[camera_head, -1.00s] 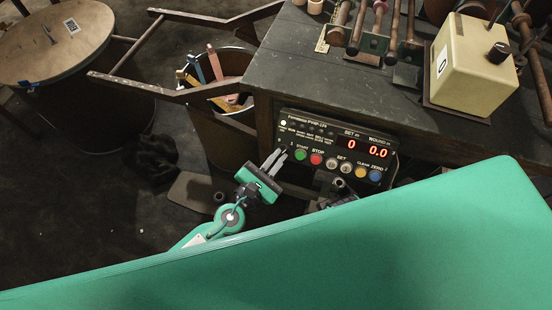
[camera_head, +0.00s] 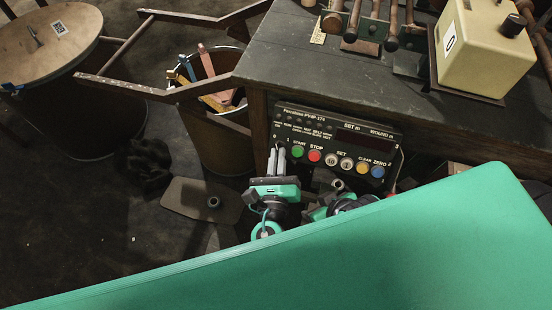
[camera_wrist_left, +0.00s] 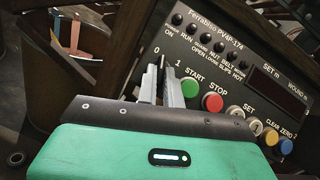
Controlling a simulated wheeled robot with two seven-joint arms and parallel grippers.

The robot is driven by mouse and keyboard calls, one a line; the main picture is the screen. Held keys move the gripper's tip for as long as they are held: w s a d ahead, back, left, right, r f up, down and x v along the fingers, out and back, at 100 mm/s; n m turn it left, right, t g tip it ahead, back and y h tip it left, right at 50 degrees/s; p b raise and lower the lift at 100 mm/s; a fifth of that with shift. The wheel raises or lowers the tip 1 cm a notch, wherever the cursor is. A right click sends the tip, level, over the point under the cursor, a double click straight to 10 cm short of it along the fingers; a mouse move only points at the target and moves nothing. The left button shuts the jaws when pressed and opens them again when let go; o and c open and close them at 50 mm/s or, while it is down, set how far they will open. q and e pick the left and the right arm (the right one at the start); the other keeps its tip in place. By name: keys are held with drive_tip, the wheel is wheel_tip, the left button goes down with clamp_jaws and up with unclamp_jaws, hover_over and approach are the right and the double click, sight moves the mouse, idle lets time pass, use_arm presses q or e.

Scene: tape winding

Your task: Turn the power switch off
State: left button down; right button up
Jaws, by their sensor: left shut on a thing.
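The black control panel (camera_head: 335,147) is on the side of the bench, with a green start button (camera_head: 298,152), a red stop button (camera_head: 315,156) and other buttons. Its display (camera_head: 362,137) is dark. My left gripper (camera_head: 276,152) is at the panel's left end, beside the start button. In the left wrist view its narrow fingers (camera_wrist_left: 161,75) are shut on the small dark power switch (camera_wrist_left: 161,64), between the 0 and 1 marks. The fingers hide most of the switch. My right gripper (camera_head: 338,187) is partly hidden below the panel; its fingers cannot be made out clearly.
The dark bench (camera_head: 300,60) carries a cream box (camera_head: 480,50) and several rods. A bin (camera_head: 222,140) with coloured pieces and a wooden frame stand left of it. A round wooden lid (camera_head: 50,45) is at far left. My green body fills the bottom.

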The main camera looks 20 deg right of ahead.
use_arm(q)
drive_tip(key=shift+d+r+n+y, duration=0.15)
drive_tip(key=shift+n+y, duration=1.05)
drive_tip(key=shift+n, duration=0.6)
drive_tip(key=c, duration=1.5)
unclamp_jaws()
drive_tip(key=shift+c, duration=0.2)
